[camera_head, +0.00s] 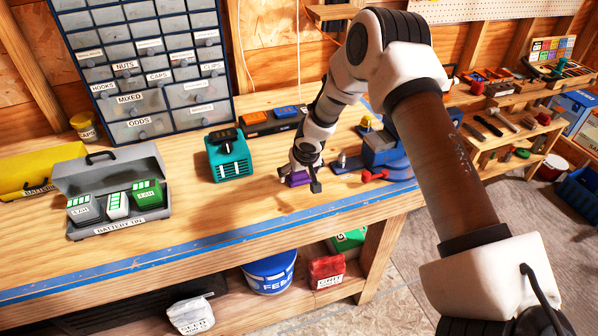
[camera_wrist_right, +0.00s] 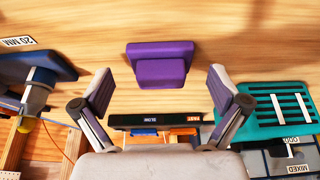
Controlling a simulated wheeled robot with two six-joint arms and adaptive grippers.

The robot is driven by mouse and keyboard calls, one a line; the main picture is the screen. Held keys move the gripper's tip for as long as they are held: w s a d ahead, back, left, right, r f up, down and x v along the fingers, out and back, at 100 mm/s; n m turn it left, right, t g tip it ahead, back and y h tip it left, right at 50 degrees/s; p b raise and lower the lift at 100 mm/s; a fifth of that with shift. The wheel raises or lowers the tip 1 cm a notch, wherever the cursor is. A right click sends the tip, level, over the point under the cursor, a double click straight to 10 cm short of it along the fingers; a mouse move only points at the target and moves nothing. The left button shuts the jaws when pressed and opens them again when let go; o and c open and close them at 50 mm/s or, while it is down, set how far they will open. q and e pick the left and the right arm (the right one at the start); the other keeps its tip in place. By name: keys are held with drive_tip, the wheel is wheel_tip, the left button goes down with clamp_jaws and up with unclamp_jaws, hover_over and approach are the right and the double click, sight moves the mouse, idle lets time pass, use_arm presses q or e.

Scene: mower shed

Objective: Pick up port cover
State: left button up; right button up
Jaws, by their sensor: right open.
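A small purple piece, which looks like the port cover (camera_head: 297,180), lies on the workbench below my right gripper (camera_head: 305,184). In the right wrist view the purple cover (camera_wrist_right: 161,66) shows whole, a wide block with a smaller raised part. It lies ahead of and between the two fingertips of my right gripper (camera_wrist_right: 160,88). The fingers are spread, with bare wood between each of them and the cover. Nothing is held. In the head view the gripper partly hides the cover. My left gripper is not in view.
A teal slotted box (camera_head: 230,156) stands left of the cover, and a blue vise (camera_head: 382,150) stands right. A black charger strip (camera_head: 270,121) lies behind. A grey battery tin (camera_head: 117,228) sits further left. Bare bench lies in front, up to the blue-taped edge.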

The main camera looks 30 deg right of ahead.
drive_tip(key=shift+w+f, duration=0.6)
drive_tip(key=shift+w, duration=0.1)
drive_tip(key=shift+s+r, duration=0.15)
drive_tip(key=shift+s, duration=0.05)
drive_tip(key=shift+c, duration=0.7)
drive_tip(key=shift+s+d+r, duration=0.1)
drive_tip(key=shift+s+r, duration=0.1)
drive_tip(key=shift+s, duration=0.1)
drive_tip(key=c, duration=0.5)
drive_tip(key=shift+s+r, duration=0.1)
drive_tip(key=shift+s, duration=0.05)
drive_tip(key=c, duration=0.6)
drive_tip(key=shift+w, duration=0.2)
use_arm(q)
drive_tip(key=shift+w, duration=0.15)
